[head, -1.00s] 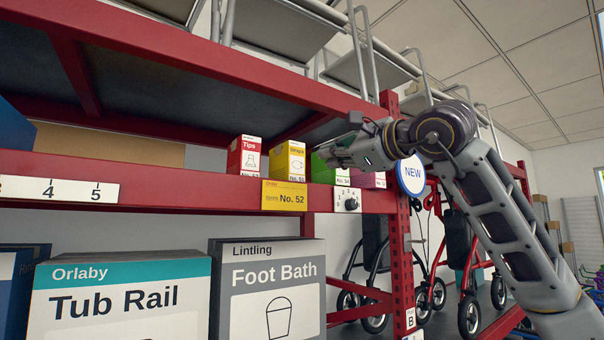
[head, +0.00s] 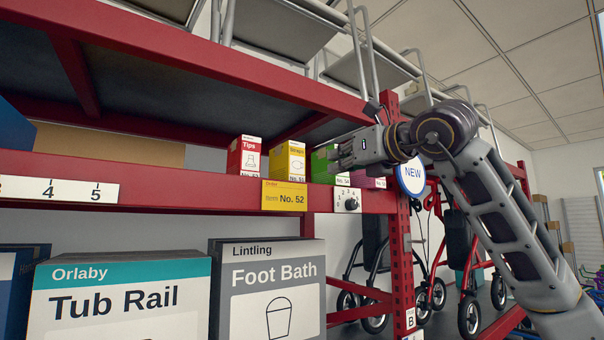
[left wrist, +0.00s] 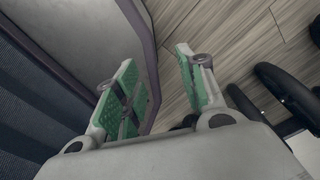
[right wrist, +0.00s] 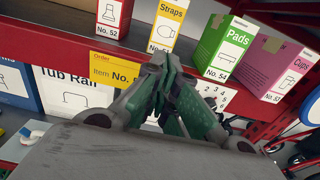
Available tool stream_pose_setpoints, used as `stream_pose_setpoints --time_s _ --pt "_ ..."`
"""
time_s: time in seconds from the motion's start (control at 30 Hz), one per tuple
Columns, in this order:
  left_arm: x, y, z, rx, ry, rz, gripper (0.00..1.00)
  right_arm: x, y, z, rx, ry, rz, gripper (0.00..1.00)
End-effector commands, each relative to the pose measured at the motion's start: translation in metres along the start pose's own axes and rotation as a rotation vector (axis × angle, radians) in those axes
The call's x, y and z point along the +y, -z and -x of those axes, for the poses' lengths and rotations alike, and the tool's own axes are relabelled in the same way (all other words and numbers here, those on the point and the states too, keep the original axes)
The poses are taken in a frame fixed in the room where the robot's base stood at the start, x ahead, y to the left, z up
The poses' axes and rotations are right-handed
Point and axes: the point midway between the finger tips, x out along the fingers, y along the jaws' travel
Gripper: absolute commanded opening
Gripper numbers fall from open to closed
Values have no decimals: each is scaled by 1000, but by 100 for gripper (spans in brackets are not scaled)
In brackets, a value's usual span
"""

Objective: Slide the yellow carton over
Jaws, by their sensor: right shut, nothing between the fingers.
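The yellow carton (head: 287,160) stands upright on the red shelf, between the red carton (head: 246,156) and the green carton (head: 322,164). In the right wrist view the yellow carton (right wrist: 166,22) reads "Straps". My right gripper (head: 335,158) is shut and empty, in front of the green carton and right of the yellow one in the head view. In the right wrist view its fingertips (right wrist: 164,62) appear just below the yellow carton's base; I cannot tell whether they touch anything. My left gripper (left wrist: 157,62) is open and empty, above the wooden floor, outside the head view.
A pink carton (right wrist: 275,68) stands right of the green one. A yellow "Item No. 52" tag (head: 284,195) and a small dial plate (head: 347,199) sit on the shelf's front edge. A red post (head: 402,230) with a round "NEW" sign (head: 411,176) rises at right.

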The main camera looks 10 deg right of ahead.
Motion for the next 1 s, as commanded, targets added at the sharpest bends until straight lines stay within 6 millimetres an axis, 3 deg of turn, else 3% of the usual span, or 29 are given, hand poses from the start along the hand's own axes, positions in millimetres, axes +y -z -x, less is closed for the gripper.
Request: stream_pose_setpoints --time_s 0.57,1.0 --pt "8 2 2 2 -8 5 40 0 0 -6 2 -1 -9 0" --pt "24 4 17 1 -26 6 40 0 -1 -53 3 0 -9 0"
